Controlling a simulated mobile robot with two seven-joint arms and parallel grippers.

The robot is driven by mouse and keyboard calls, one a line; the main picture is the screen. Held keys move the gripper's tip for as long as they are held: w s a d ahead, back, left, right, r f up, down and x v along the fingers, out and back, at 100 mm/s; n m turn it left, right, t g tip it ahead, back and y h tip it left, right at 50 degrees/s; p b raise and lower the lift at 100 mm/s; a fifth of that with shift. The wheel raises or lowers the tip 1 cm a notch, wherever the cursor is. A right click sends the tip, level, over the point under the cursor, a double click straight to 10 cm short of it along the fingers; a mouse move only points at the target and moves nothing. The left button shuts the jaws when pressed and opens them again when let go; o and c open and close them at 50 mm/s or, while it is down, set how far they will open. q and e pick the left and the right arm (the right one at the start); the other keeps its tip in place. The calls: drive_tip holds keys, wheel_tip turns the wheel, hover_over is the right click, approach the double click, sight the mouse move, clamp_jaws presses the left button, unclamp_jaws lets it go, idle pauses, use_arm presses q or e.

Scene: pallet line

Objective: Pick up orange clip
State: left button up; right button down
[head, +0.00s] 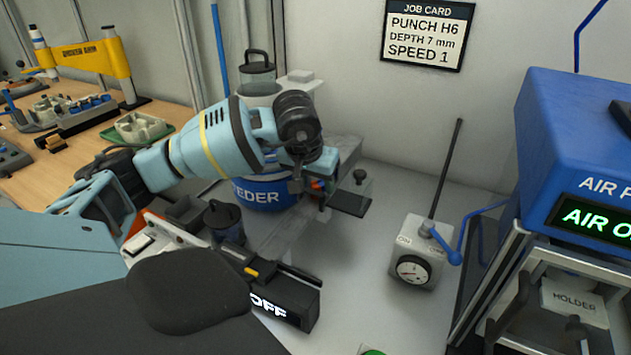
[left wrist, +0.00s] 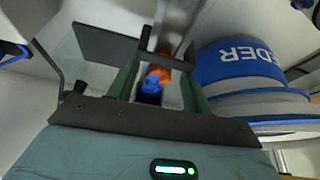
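An orange clip (left wrist: 161,73) shows in the left wrist view between the two fingers of my left gripper (left wrist: 158,85), with a blue piece (left wrist: 155,82) right beside it. The fingers stand apart with a gap around these pieces, so the gripper looks open. In the head view my left gripper (head: 314,180) is at the end of the feeder's metal track, and a small orange patch (head: 318,184) shows at it. The arm and gripper hide most of the clip there. My right gripper is not in view.
The blue feeder bowl (head: 262,193) is close beside the left gripper. A dark plate (head: 350,203) lies just right of it. A gauge box (head: 417,262) with a lever and the blue air press (head: 575,140) stand further right. A workbench (head: 160,110) is at the left.

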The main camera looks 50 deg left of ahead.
sight(315, 185)
use_arm(q)
drive_tip(key=c, duration=1)
drive_tip(key=shift+c, duration=0.2)
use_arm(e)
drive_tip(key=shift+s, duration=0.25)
use_arm(q)
drive_tip(key=shift+r, duration=0.15)
